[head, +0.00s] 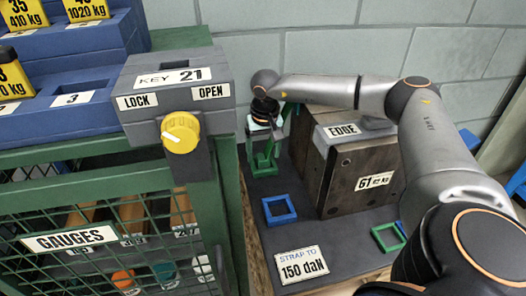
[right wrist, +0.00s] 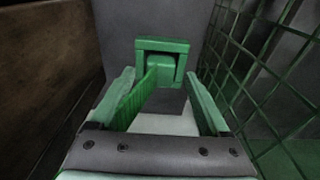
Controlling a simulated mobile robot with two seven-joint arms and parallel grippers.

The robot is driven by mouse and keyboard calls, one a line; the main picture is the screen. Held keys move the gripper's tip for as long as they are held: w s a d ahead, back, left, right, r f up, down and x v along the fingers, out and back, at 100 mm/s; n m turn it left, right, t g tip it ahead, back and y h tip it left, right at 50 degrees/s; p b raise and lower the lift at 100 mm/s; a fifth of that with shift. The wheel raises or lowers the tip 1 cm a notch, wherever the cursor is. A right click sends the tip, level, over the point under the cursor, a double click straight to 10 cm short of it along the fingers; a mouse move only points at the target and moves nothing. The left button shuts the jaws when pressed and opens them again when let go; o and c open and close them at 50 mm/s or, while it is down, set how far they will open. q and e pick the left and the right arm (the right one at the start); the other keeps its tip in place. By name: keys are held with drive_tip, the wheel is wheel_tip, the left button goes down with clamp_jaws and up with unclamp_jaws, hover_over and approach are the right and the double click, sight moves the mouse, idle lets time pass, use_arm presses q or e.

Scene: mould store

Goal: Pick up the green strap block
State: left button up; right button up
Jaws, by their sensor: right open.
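The green strap block (right wrist: 165,62) shows in the right wrist view as a squarish green piece with a raised middle, just beyond my open fingertips. A bright green strap (right wrist: 143,98) runs from it back along the inner side of the left finger. My right gripper (right wrist: 159,78) is open, its pale green fingers on either side of the space before the block; I cannot tell whether they touch it. In the head view my right gripper (head: 263,136) points down over green parts (head: 264,162) beside the green post. My left gripper is not in view.
A wooden-sided block labelled EDGE and 61 kg (head: 360,172) stands right of the gripper. A green mesh cage (head: 100,235) with a KEY 21 box (head: 165,78) is on the left. A blue frame (head: 279,210) and a green frame (head: 388,237) lie on the dark surface.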

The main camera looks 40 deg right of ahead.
drive_tip(key=shift+f, duration=0.35)
drive_tip(key=shift+c, duration=0.2)
clamp_jaws()
